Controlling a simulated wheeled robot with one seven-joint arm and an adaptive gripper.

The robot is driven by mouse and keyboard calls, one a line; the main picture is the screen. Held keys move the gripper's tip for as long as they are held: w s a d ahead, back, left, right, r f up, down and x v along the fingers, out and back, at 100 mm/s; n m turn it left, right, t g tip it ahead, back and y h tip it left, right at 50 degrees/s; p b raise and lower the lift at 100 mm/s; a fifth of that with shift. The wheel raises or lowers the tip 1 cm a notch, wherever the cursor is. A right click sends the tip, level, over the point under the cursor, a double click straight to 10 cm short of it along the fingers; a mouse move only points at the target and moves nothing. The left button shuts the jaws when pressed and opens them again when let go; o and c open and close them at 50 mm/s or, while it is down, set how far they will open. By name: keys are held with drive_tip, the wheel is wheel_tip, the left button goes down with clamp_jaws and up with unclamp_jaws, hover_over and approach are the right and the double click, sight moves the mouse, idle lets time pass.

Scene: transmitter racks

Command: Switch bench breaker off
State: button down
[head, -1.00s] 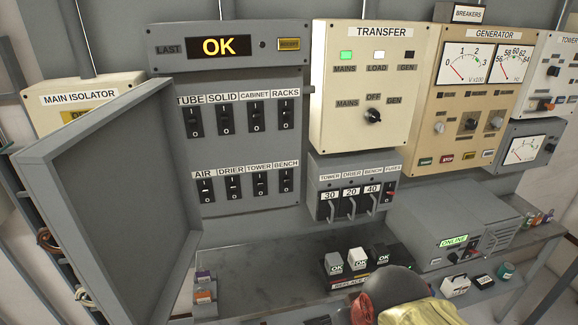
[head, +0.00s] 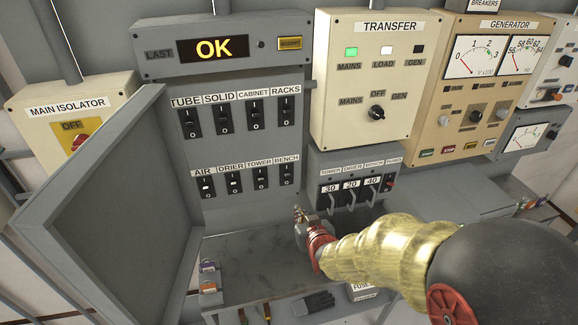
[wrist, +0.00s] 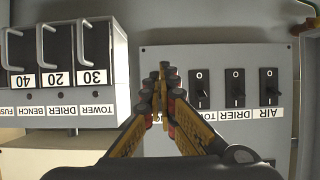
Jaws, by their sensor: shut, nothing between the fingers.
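The bench breaker (head: 286,174) is a black rocker under the BENCH label, at the right end of the lower breaker row in the head view. I cannot tell its position clearly. My gripper (head: 299,212) is in front of the panel, just below and slightly right of that breaker in the picture. In the wrist view, which is upside down, my shut, empty fingers (wrist: 165,80) cover the place beside the tower breaker (wrist: 201,90), hiding the bench breaker. I cannot tell whether the fingertips touch the panel.
The open cabinet door (head: 90,190) stands at the left. To the right of the breakers, several pull handles (head: 350,195) stick out of the fuse box. The drier (head: 234,182) and air (head: 206,186) breakers are in the same row. A bench (head: 245,255) lies below.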

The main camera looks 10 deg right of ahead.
sight(288, 176)
drive_tip(key=w+r+t, duration=0.3)
drive_tip(key=r, duration=0.5)
drive_tip(key=w, duration=0.3)
drive_tip(key=w+f, duration=0.1)
drive_tip(key=w, duration=0.6)
drive_tip(key=shift+f, duration=0.3)
drive_tip(key=shift+f+t+b, duration=0.25)
drive_tip(key=shift+t+b, duration=0.15)
drive_tip(key=shift+b, duration=0.45)
drive_tip(key=shift+s+b, duration=0.15)
drive_tip(key=shift+b, duration=0.15)
drive_tip(key=shift+s+r, duration=0.1)
drive_tip(key=shift+b, duration=0.4)
